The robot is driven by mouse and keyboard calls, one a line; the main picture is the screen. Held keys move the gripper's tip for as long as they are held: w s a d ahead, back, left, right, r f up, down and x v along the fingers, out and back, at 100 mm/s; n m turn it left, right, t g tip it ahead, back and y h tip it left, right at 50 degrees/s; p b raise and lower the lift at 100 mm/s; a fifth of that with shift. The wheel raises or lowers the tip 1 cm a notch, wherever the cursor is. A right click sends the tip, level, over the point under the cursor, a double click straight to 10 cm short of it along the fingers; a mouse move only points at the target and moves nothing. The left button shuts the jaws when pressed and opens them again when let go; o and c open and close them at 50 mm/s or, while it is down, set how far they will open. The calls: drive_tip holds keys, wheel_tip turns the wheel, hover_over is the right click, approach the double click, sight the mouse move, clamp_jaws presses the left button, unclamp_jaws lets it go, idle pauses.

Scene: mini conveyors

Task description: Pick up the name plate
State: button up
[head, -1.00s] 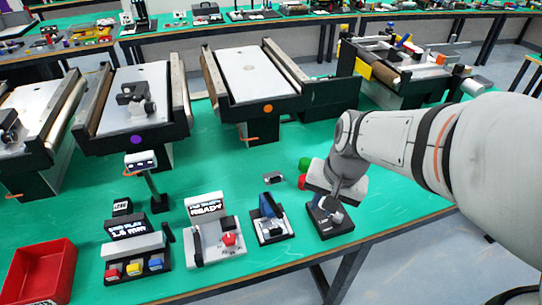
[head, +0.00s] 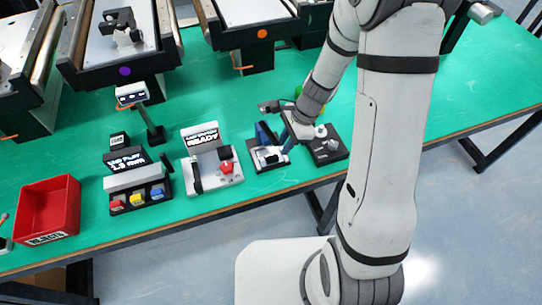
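No piece is clearly readable as the name plate. My gripper (head: 286,142) points down over the bench, close to the small stand with an upright blue part (head: 263,133). Its fingers are small and partly hidden, so I cannot tell whether they are open or hold anything, or touch the stand.
A red bin (head: 48,212) stands at the left front edge. The red-knob box (head: 213,174) and a dark box (head: 327,150) flank the stand. Conveyors (head: 122,45) line the back. The green bench (head: 440,105) is clear to the right.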

sight(277, 156)
drive_tip(key=x, duration=0.5)
drive_tip(key=shift+r, duration=0.1)
drive_tip(key=shift+c, duration=0.4)
clamp_jaws()
